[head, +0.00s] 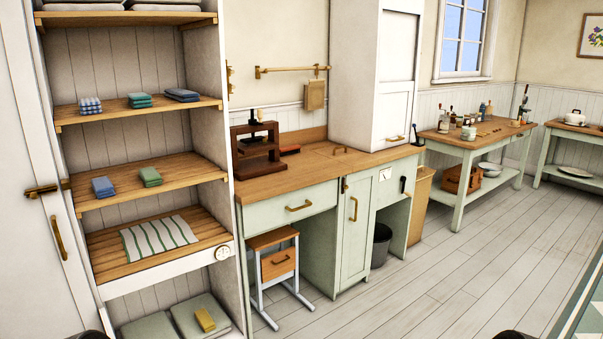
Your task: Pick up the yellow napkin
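The yellow napkin (205,320) looks like a small folded block. It lies on top of a grey-green folded cloth or cushion (195,312) at the bottom of the open shelving (160,274), at the lower left of the head view. Nothing covers it. Neither of my grippers shows; only dark rounded parts, probably of my own arms, show at the bottom edge.
Above the napkin are a slatted shelf with a striped cloth (159,238) and shelves with blue napkins (103,187) and green napkins (150,176). A small stool (277,262) stands right of the shelving. The wooden floor (440,270) is clear.

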